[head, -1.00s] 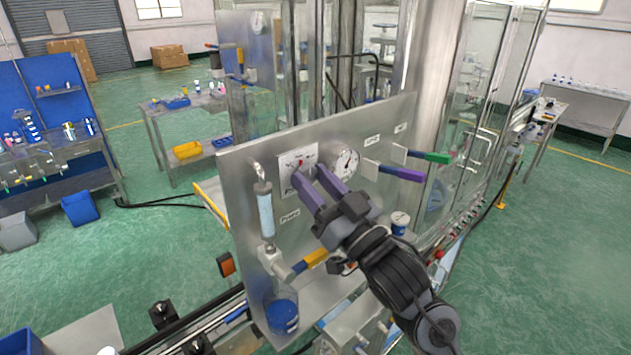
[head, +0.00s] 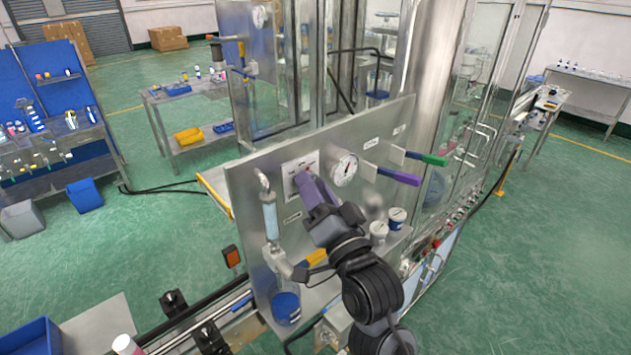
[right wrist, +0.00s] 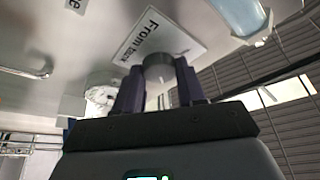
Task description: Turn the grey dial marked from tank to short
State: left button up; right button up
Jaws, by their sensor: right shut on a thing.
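The grey dial (right wrist: 158,70) sits on a white plate (right wrist: 148,34) whose printing reads "From tank" in the right wrist view. In the head view the plate (head: 291,167) is on the upright steel panel, and my fingers cover most of the dial. My right gripper (right wrist: 160,77) has its purple fingers on either side of the dial, shut on it; it also shows in the head view (head: 307,182). The dial's pointer and the "short" mark cannot be made out. My left gripper is not in view.
Purple (head: 398,176) and green (head: 427,158) handles stick out further right. A pale blue tube (head: 270,218) stands left, with a yellow handle (head: 315,258) below. White tubs (head: 379,231) are at the lower right.

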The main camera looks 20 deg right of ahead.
jog(key=shift+m, duration=0.5)
jog(key=o, duration=1.1)
jog(key=shift+c, duration=0.2)
jog(key=b+v, duration=0.2)
jog(key=v, duration=0.9)
jog(key=shift+r+b, duration=0.2)
jog(key=shift+b, duration=0.2)
jog(key=shift+a, duration=0.1)
